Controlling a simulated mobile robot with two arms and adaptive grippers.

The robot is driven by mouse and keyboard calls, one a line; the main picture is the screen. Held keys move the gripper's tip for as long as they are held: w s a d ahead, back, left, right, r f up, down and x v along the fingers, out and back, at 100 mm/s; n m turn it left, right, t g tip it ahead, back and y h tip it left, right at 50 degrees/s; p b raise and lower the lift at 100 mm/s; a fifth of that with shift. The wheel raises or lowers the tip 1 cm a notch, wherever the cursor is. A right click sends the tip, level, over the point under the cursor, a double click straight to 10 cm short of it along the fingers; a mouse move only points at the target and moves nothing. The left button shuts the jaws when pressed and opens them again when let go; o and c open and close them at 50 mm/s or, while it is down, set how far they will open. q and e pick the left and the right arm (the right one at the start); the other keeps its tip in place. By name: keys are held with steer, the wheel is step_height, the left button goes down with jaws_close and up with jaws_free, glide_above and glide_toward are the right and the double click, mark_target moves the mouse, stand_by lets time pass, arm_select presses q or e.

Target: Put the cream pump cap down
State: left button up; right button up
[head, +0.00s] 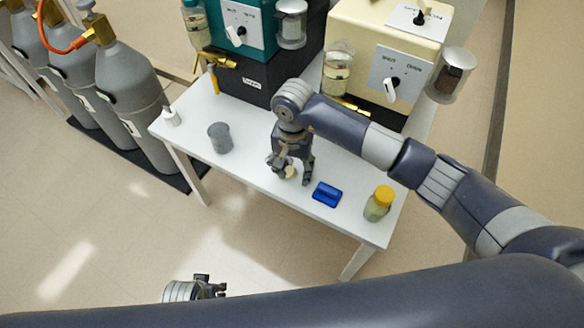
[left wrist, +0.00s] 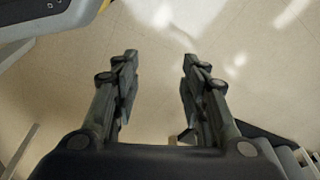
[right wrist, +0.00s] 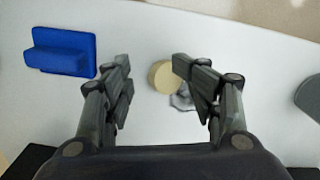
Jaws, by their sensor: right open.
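The cream pump cap (right wrist: 162,77) is round and pale. In the right wrist view it shows between my right gripper's fingertips, nearer the right-hand finger. In the head view the cap (head: 290,173) is small and partly covered by the fingers, low over the white table (head: 240,175). I cannot tell if it touches the table or a finger. My right gripper (head: 291,176) is open around it. A small grey, shiny shape (right wrist: 182,97) shows beside the cap, partly hidden by the finger. My left gripper (head: 209,287) is open and empty above the floor, off the table; its fingers stand apart in the left wrist view (left wrist: 160,62).
A blue block (head: 327,194) and a yellow-lidded jar (head: 378,204) stand right of my right gripper. A grey cup (head: 220,138) and a small white bottle (head: 171,116) stand to the left. Two pump units (head: 262,88) are behind. Grey gas cylinders (head: 130,90) stand left of the table.

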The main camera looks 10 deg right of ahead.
mark_target(293, 171)
steer(key=shift+r, duration=0.15)
arm_select(q)
steer(key=f, duration=0.1)
steer(key=s+f, duration=0.1)
steer(key=f+p, duration=0.1)
steer(key=shift+s+a+f, duration=0.15)
steer(key=shift+s, duration=0.25)
arm_select(e)
step_height(293, 171, up, 12)
steer(key=shift+w+d, duration=0.1)
